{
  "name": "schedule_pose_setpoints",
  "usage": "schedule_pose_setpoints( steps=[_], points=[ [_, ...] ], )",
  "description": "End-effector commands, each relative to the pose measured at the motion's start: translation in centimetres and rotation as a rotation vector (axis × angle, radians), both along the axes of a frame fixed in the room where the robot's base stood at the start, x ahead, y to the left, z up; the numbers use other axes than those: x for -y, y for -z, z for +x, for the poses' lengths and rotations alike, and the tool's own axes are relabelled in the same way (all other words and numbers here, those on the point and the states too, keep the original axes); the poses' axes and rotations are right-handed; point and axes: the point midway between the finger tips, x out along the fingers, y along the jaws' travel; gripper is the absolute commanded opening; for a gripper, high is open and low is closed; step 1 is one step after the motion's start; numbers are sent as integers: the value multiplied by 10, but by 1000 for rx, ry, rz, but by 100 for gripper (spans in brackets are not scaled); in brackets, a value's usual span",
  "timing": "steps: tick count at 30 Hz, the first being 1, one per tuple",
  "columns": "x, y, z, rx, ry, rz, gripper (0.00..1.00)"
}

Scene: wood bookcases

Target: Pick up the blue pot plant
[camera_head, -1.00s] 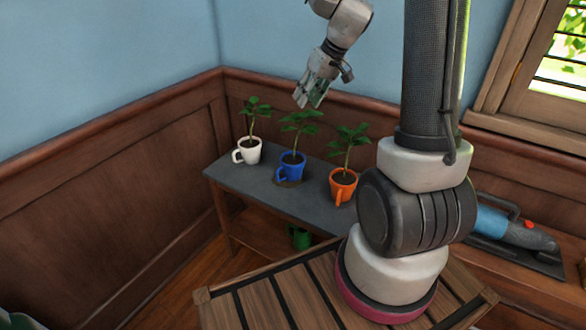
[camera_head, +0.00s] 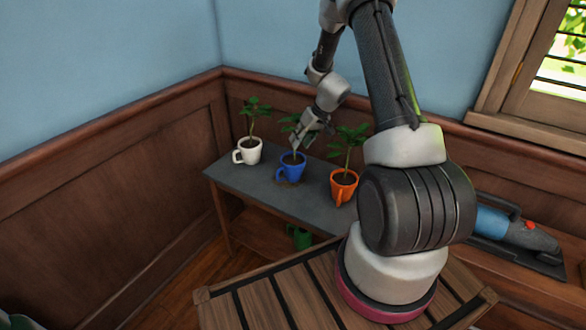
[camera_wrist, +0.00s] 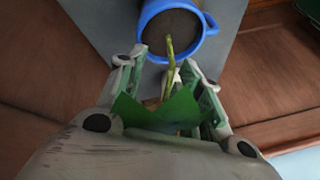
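The blue pot plant (camera_head: 291,168) is a blue mug with soil and a leafy stem, upright on the grey shelf top between two other potted plants. Its mug (camera_wrist: 150,10) shows at the top of the wrist view. My gripper (camera_head: 300,146) is over the blue pot, among the plant's leaves. In the wrist view its two fingers (camera_wrist: 168,80) stand apart, with the green stem and a leaf between them. I cannot see the fingers pressing on the stem. My gripper hides part of the foliage in the head view.
A white mug plant (camera_head: 247,152) stands left of the blue one, and an orange mug plant (camera_head: 343,188) stands close on its right. The grey shelf top (camera_head: 262,190) has free room in front. A green watering can (camera_head: 300,238) is on the lower shelf.

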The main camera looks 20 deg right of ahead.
Motion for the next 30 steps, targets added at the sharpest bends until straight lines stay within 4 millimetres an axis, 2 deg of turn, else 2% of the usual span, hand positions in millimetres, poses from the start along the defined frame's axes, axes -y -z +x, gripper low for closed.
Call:
schedule_pose_setpoints(
  steps=[4, 12, 14, 18, 30],
  points=[
    [-6, 17, 7, 0, 0, 0, 35],
    [-7, 20, 8, 1, 0, 0, 35],
    [-7, 20, 8, 1, 0, 0, 26],
    [-7, 20, 8, 1, 0, 0, 1],
    [-7, 19, 9, 2, 1, 0, 0]
  ],
)
